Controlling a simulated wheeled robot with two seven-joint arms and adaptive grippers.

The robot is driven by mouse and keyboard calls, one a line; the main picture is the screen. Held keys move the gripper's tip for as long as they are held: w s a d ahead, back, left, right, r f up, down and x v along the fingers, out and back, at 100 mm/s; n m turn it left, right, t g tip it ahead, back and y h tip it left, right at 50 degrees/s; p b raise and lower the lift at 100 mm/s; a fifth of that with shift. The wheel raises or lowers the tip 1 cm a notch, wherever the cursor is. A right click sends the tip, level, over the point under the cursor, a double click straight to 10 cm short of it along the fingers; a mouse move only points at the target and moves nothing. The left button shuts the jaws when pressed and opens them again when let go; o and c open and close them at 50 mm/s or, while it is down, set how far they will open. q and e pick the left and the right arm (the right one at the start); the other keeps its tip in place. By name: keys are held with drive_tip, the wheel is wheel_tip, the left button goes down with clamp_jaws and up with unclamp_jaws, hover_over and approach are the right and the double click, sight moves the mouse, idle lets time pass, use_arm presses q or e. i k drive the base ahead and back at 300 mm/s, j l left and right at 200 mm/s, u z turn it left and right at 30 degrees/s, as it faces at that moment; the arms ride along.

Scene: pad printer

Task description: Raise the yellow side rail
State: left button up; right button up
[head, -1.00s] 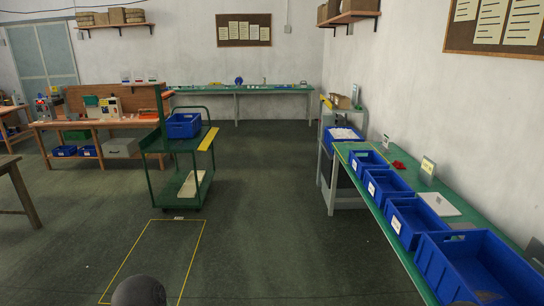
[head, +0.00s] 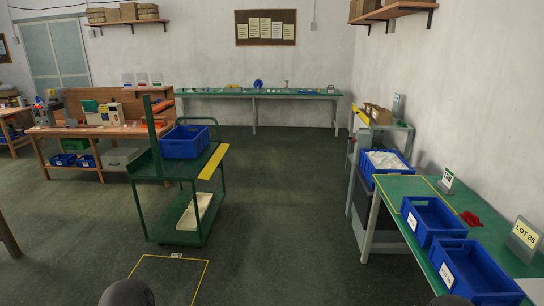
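A green cart (head: 176,240) stands on the floor left of centre. A flat yellow rail (head: 214,162) runs along the right side of its upper shelf and slopes slightly. A blue bin (head: 185,142) sits on that shelf beside the rail. Another yellow bar (head: 361,115) shows at the grey stand by the right wall; from here I cannot tell how it is attached. Neither of my grippers is in view.
A yellow floor outline (head: 170,258) lies in front of the cart. The middle aisle is clear. A green-topped bench (head: 412,184) with blue bins (head: 430,217) lines the right side. Wooden benches (head: 85,131) stand at the left, and a long green table (head: 250,91) at the back.

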sight(207, 172)
drive_tip(key=i, duration=1.95)
drive_tip(key=i+u, duration=0.2)
drive_tip(key=i, duration=0.3)
drive_tip(key=i+l+u, duration=0.2)
drive_tip(key=i, duration=0.25)
drive_tip(key=i+l+u, duration=0.2)
drive_tip(key=i, duration=0.3)
drive_tip(key=i+l+u, duration=0.2)
drive_tip(key=i, duration=0.25)
drive_tip(key=i+l+u, duration=1)
drive_tip(key=l, duration=0.35)
drive_tip(key=k+j, duration=0.05)
